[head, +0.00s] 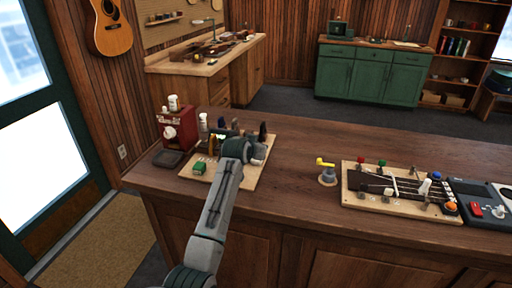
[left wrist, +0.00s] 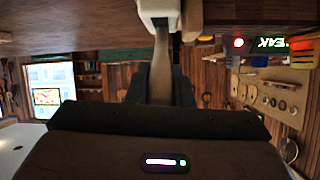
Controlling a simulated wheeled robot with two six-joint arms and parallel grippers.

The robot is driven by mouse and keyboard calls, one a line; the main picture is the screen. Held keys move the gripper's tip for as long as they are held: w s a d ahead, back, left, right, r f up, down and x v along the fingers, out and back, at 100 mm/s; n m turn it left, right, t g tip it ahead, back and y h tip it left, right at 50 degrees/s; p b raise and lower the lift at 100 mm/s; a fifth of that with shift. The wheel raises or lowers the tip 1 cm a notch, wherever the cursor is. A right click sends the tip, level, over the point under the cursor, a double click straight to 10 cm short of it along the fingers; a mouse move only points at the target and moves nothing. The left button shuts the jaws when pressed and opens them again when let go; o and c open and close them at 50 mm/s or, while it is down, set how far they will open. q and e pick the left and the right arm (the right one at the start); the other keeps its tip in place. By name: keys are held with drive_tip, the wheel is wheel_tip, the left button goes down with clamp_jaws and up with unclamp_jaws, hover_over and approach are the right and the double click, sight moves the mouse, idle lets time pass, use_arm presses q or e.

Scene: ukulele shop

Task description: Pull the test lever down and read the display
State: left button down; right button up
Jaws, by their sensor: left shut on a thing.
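My left gripper (head: 236,134) reaches over the left test board (head: 257,176) on the counter, and my arm hides much of what is behind it. In the left wrist view, its two dark fingers are shut on a brownish upright piece (left wrist: 161,72), apparently the test lever, with a pale part (left wrist: 160,12) at its end. A dark display (left wrist: 270,43) there shows green characters that look like "EAK", partly cut by shadow, beside a lit red lamp (left wrist: 238,42). My right gripper is not in view.
A red machine (head: 180,128) stands left of the board, with a white bottle (head: 203,121) close by. To the right are a yellow-handled grey post (head: 327,173), a stringed board (head: 395,190) and a grey device (head: 485,205). The counter between board and post is clear.

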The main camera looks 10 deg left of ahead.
use_arm(q)
drive_tip(key=c, duration=1.3)
unclamp_jaws()
drive_tip(key=shift+s, duration=0.1)
drive_tip(key=b+v, duration=0.2)
drive_tip(key=v, duration=0.8)
drive_tip(key=shift+s+a+r+b, duration=0.1)
drive_tip(key=shift+s+r+b, duration=0.15)
drive_tip(key=shift+b, duration=0.1)
drive_tip(key=shift+f, duration=0.1)
